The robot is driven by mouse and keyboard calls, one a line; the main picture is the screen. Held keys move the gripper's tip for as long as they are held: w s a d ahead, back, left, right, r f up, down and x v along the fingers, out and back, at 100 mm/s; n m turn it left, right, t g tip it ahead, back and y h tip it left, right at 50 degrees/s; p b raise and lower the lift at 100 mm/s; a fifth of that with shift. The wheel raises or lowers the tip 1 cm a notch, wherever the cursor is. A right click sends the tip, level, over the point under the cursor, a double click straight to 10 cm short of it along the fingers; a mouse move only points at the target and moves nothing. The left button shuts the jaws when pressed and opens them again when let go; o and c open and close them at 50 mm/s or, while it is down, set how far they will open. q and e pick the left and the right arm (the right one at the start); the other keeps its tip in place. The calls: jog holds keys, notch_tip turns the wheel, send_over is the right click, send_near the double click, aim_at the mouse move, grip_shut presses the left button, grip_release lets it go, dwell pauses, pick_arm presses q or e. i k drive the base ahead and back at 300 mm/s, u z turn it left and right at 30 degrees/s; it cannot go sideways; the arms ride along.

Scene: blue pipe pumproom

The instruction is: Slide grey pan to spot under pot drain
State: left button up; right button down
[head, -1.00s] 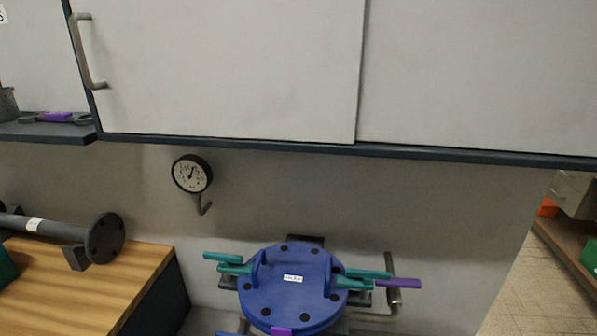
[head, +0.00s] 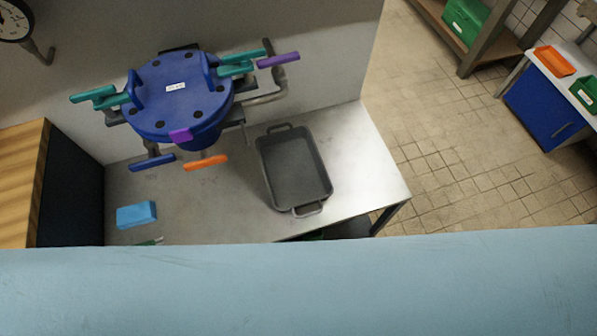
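The grey pan (head: 295,168) is a rectangular tray with a handle at each short end. It sits on the metal table (head: 350,160), to the right of and below the blue pot in the head view. The blue pot (head: 182,96) is mounted at the wall, with teal, purple, blue and orange levers around it. The orange lever (head: 206,162) sticks out at its lower front. The drain outlet itself is not clearly visible. Neither of my grippers is in view.
A light blue block (head: 137,214) lies on the table's left part, with a small green item (head: 152,241) near it. A wooden counter (head: 20,180) stands at the left. A light blue surface fills the bottom of the view. Tiled floor (head: 450,150) is open at the right.

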aim_at(295, 172)
jog(key=u, duration=0.5)
jog(key=k, duration=1.1)
jog(key=z, duration=0.3)
jog(key=i, duration=0.7)
jog(key=u, duration=0.25)
